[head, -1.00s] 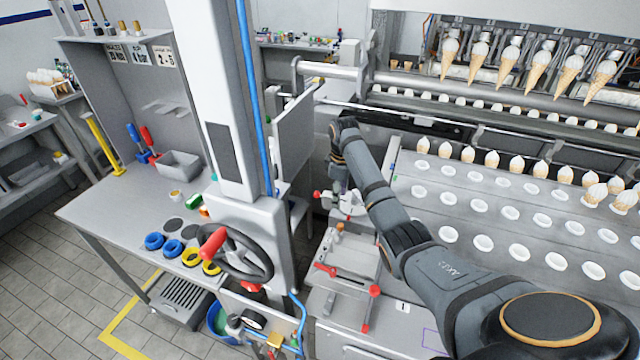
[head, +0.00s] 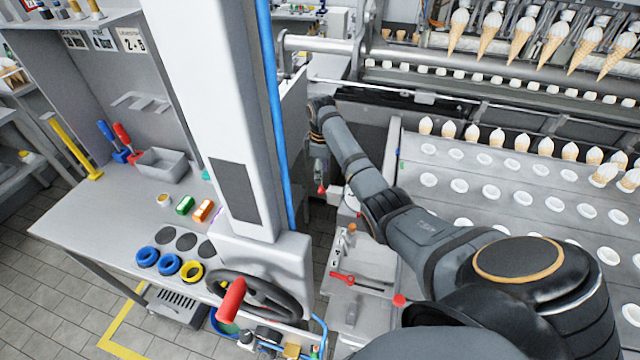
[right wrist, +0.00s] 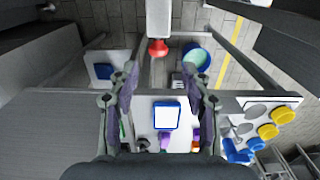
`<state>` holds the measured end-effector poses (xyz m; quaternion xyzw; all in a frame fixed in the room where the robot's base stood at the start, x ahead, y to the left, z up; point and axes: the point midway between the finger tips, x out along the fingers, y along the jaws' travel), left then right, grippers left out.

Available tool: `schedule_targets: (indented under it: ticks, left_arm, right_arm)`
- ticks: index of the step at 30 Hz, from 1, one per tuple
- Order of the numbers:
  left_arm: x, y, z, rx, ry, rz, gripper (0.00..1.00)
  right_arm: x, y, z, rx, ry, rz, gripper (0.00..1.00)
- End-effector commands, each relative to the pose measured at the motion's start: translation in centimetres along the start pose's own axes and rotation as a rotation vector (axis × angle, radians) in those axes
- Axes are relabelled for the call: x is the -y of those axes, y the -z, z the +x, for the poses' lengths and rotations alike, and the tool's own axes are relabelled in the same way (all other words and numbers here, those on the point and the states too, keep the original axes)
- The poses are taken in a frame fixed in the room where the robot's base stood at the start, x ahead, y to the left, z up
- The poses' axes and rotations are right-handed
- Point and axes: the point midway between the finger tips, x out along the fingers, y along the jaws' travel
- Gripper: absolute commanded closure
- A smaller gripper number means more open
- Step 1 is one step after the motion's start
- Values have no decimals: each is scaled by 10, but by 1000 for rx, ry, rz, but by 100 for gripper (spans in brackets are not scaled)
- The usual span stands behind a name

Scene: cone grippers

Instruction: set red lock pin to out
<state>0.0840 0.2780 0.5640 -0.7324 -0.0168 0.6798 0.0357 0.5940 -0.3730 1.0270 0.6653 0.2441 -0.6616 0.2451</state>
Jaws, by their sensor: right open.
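A red knob (right wrist: 157,47) sits at the end of a pale grey bar in the right wrist view, ahead of and between my fingers but apart from them. In the head view a small red knob (head: 321,189) shows just below my right gripper (head: 319,168). I cannot tell whether these are the same knob or which red part is the lock pin. My right gripper's two fingers also show spread and empty in the right wrist view (right wrist: 163,78). My arm hides part of the machine's side. My left gripper is not in view.
A black handwheel (head: 262,294) with a red handle stands left of a small grey fixture with a red lever (head: 342,279). A white column (head: 225,110) with a blue hose rises beside my right arm. The conveyor (head: 425,165) with cones lies right. A blue bucket (right wrist: 196,60) stands on the floor.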

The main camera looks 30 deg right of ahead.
Motion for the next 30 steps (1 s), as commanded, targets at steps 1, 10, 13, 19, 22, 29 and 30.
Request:
schedule_targets:
  ticks: [1,10,13,19,22,29,30]
  left_arm:
    - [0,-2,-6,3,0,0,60]
    - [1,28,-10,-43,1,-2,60]
    - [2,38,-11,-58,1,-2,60]
    - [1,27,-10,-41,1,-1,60]
    - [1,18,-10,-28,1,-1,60]
    - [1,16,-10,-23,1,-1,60]
    - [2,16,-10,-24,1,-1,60]
  right_arm:
    - [1,0,9,3,5,0,51]
    - [1,0,64,1,2,0,51]
    - [0,0,71,0,1,0,51]
    - [0,0,73,0,-1,-1,51]
    - [0,0,73,0,-1,-1,54]
    - [0,0,73,0,0,-1,85]
    - [0,0,73,0,0,-1,91]
